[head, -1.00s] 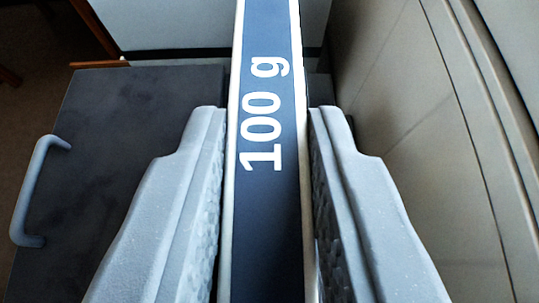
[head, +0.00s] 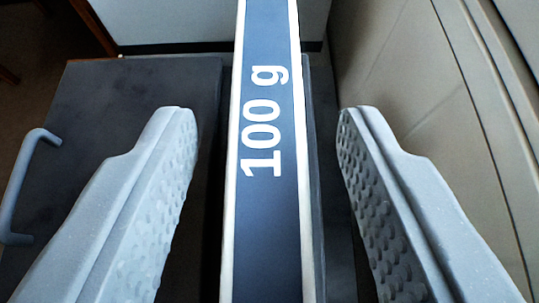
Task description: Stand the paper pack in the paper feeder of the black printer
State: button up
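The paper pack (head: 262,210) is a narrow dark blue slab with pale edges and white "100 g" lettering. It runs from top to bottom through the middle of the view. My gripper (head: 265,112) is open, with one grey finger on each side of the pack. Both fingers are clear of it, with a visible gap on the left and on the right. The textured inner pads show. The lower end of the pack is out of view. I cannot make out the printer or its paper feeder for sure.
A dark flat panel (head: 120,110) with a grey bar handle (head: 22,190) lies on the left. A beige panelled surface (head: 440,90) rises close on the right. A pale wall (head: 170,22) is behind, and brown floor shows at the upper left.

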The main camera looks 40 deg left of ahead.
jog(key=shift+s, duration=0.1)
jog(key=v, duration=1.3)
jog(key=shift+s+d, duration=0.2)
jog(key=shift+d, duration=0.1)
jog(key=shift+r, duration=0.15)
jog(key=s+a+r+m+t+h, duration=0.2)
jog(key=s+a+r+m+h, duration=0.1)
jog(key=r, duration=0.5)
jog(key=s+a+r+m+t+h, duration=0.2)
jog(key=s+a+r+m, duration=0.1)
jog(key=r, duration=0.5)
jog(key=s+a+r+m+t+h, duration=0.2)
jog(key=s+a+r+m+h, duration=0.1)
jog(key=s+r, duration=0.3)
notch_tip(320, 180, up, 2)
jog(key=shift+a+r+t+h, duration=0.3)
jog(key=shift+a+t, duration=0.1)
jog(key=shift+a, duration=0.25)
jog(key=shift+s, duration=0.15)
